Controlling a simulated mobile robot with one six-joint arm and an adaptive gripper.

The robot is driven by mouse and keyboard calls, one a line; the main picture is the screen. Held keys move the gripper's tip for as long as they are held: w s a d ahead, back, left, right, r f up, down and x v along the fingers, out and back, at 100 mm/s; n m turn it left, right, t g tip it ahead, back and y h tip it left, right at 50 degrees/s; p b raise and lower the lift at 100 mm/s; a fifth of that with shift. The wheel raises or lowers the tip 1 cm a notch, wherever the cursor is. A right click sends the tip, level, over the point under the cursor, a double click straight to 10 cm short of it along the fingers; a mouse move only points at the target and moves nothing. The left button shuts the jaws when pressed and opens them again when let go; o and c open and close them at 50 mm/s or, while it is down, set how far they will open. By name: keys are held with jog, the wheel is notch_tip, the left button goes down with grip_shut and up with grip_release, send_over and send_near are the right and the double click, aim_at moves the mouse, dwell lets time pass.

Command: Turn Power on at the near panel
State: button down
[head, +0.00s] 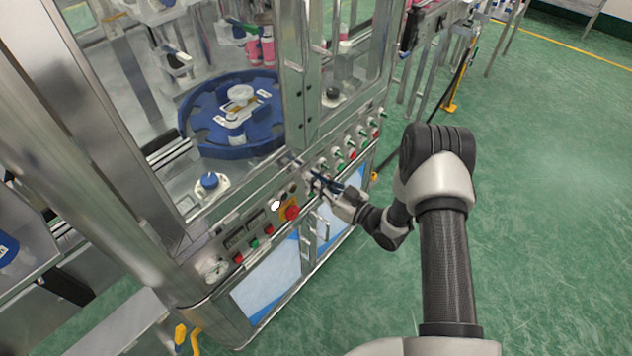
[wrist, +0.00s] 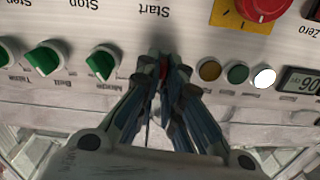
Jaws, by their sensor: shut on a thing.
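The near panel (head: 244,234) runs along the front of the machine, and its controls show close up and upside down in the wrist view. My gripper (wrist: 163,62) is at the panel face, shut on a small control, of which only a red sliver (wrist: 163,72) shows between the fingers. The fingers hide the rest of it and its label, so its turned position cannot be told. Several green rotary knobs (wrist: 101,62) sit in the same row. A white lamp (wrist: 264,77) is bright, beside a green lamp (wrist: 237,74) and an amber lamp (wrist: 209,70). In the head view, my gripper (head: 316,184) reaches the panel.
A red emergency button (head: 291,212) on a yellow plate is close to my gripper. A steel frame post (head: 296,80) rises behind it. A blue rotary table (head: 215,145) is inside the machine. Open green floor (head: 545,190) lies to the right.

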jog(key=shift+m, duration=2.3)
jog(key=c, duration=1.7)
grip_release()
jog(key=shift+w, duration=0.1)
jog(key=shift+d, duration=0.1)
jog(key=v, duration=1.2)
